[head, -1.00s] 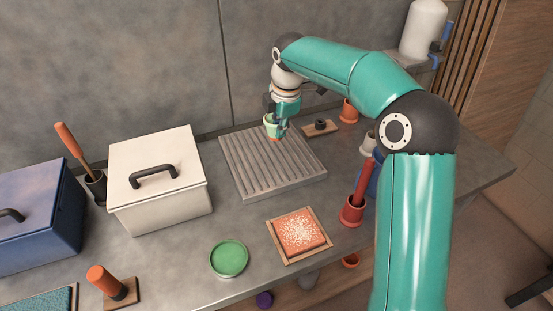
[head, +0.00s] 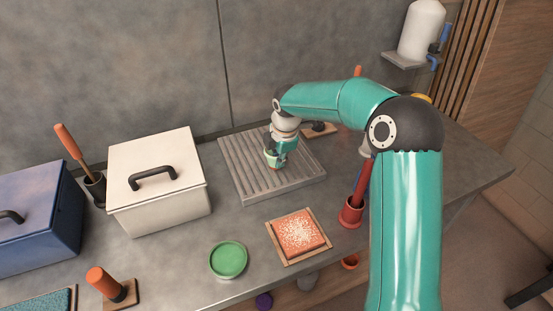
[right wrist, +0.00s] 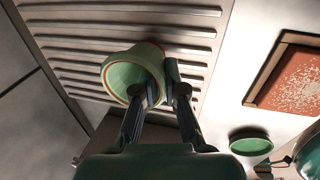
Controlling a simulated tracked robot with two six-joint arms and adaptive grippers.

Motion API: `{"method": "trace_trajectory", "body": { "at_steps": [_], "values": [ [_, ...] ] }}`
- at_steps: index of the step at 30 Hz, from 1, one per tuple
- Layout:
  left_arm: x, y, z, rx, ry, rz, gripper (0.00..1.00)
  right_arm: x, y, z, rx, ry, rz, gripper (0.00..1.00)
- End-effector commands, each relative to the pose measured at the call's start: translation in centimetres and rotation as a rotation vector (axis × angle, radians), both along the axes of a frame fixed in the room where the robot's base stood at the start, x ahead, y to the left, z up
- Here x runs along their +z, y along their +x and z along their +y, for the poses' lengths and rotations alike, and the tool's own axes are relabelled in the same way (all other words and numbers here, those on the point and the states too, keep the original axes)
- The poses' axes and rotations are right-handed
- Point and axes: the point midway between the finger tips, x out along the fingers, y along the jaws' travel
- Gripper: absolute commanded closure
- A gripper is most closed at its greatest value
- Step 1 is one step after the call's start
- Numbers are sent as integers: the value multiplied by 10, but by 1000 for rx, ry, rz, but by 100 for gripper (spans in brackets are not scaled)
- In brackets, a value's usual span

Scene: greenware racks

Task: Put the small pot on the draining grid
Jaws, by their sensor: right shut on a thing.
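The small pot (head: 270,160) is pale green with an orange band near its rim. My right gripper (head: 277,154) is shut on its wall, over the middle of the grey ribbed draining grid (head: 245,182). In the right wrist view the pot (right wrist: 122,76) is tilted in the picture, with one finger of the gripper (right wrist: 162,88) inside its mouth and the other outside. The grid's ribs (right wrist: 75,38) lie behind it. I cannot tell whether the pot's base touches the grid. My left gripper is not in view.
A white lidded box (head: 160,205) stands left of the grid. In front are a green dish (head: 228,260) and a framed tile with speckled orange (head: 298,234). A red cup (head: 351,213) with a red handle stands to the right. The rest of the grid is bare.

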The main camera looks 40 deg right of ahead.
Motion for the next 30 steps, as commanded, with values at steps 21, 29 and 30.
{"method": "trace_trajectory", "body": {
  "at_steps": [21,29,30],
  "values": [
    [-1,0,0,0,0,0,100,11,-1,1,1,-2,-2,65],
    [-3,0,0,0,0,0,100,58,-11,3,1,-1,-6,65],
    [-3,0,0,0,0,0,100,66,-13,4,1,0,-5,65]
  ]
}}
